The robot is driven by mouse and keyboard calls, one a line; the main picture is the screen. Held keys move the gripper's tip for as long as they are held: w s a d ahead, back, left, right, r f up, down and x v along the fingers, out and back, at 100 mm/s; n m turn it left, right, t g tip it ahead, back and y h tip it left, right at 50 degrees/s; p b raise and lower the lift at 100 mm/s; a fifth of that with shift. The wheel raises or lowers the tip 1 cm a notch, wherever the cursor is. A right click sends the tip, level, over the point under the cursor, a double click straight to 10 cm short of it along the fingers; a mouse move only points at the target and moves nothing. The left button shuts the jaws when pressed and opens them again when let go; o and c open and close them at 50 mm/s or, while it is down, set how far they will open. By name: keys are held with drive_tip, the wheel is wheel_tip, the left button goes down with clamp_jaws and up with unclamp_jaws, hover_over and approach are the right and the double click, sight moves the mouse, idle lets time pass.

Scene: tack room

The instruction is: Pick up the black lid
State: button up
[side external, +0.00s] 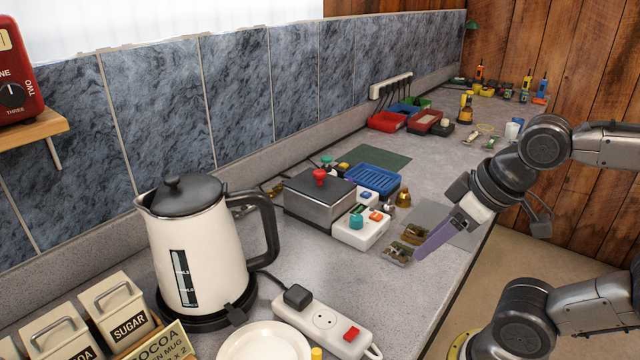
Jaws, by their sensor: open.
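A black lid (186,193) with a round knob sits on top of the white kettle (195,255) at the left. The kettle stands on a black base and has a black handle on its right side. A grey box (310,208) farther back also has a dark top (319,186), with a red knob on it. My gripper (418,254) is open at the right, low over the counter beside small brass-coloured parts (412,235). It is well to the right of the kettle and apart from both lids. Its purple finger shows side-on; the gap between the fingers is hard to see.
A white power strip (325,322), a white plate (264,344) and labelled canisters (118,305) stand near the kettle. A white block with buttons (360,229) and a blue tray (372,179) flank the grey box. The tiled wall (160,110) is behind.

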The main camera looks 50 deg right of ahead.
drive_tip(key=shift+o, duration=1.2)
